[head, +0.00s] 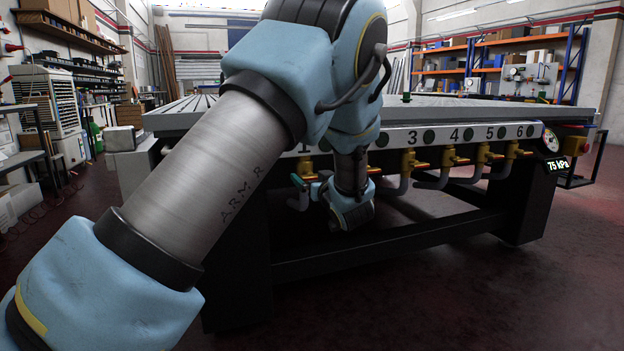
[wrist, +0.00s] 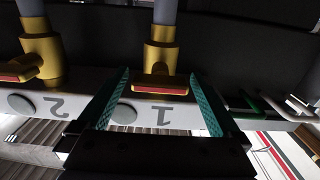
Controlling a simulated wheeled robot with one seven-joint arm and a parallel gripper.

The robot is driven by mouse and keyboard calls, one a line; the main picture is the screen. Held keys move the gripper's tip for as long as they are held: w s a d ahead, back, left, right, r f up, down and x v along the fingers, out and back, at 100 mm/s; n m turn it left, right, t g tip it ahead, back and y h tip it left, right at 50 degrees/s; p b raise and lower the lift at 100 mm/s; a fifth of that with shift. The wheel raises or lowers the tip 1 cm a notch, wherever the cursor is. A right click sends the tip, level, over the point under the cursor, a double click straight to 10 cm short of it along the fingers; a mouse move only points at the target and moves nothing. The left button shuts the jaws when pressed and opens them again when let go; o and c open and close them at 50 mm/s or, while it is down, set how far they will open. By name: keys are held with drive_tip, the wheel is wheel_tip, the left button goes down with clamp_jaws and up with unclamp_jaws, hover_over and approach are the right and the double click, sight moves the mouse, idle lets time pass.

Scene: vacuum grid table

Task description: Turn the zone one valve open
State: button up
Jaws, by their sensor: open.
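The zone one valve (wrist: 161,55) has a brass body on a grey pipe, beside a printed "1" on the white rail. Its red handle (wrist: 158,83) lies crosswise to the pipe. My gripper (wrist: 160,76) is open, with one teal finger on each side of the handle and visible gaps to both. In the head view part of the brass valve (head: 307,165) and a teal fingertip (head: 297,181) show beside my wrist. My arm hides most of the gripper and the handle there.
The zone two valve (wrist: 42,48) is close beside my gripper in the wrist view. Several more brass valves with red handles (head: 448,159) line the table's front rail (head: 385,138). A display (head: 558,165) at the right end reads 75 kPa. Open floor lies in front.

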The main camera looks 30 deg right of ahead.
drive_tip(key=c, duration=1.2)
drive_tip(key=shift+c, duration=0.2)
drive_tip(key=shift+n, duration=0.4)
drive_tip(key=n+b, duration=0.2)
drive_tip(key=n, duration=0.1)
drive_tip(key=shift+f+n, duration=0.15)
drive_tip(key=shift+n, duration=0.15)
drive_tip(key=n+b, duration=0.3)
drive_tip(key=n, duration=0.1)
drive_tip(key=shift+f+n+b, duration=0.1)
drive_tip(key=shift+n+b, duration=0.2)
drive_tip(key=n+b, duration=0.5)
drive_tip(key=n, duration=0.1)
drive_tip(key=shift+a+b, duration=0.1)
drive_tip(key=shift+b, duration=0.25)
drive_tip(key=shift+n+b, duration=1.25)
drive_tip(key=shift+n, duration=0.25)
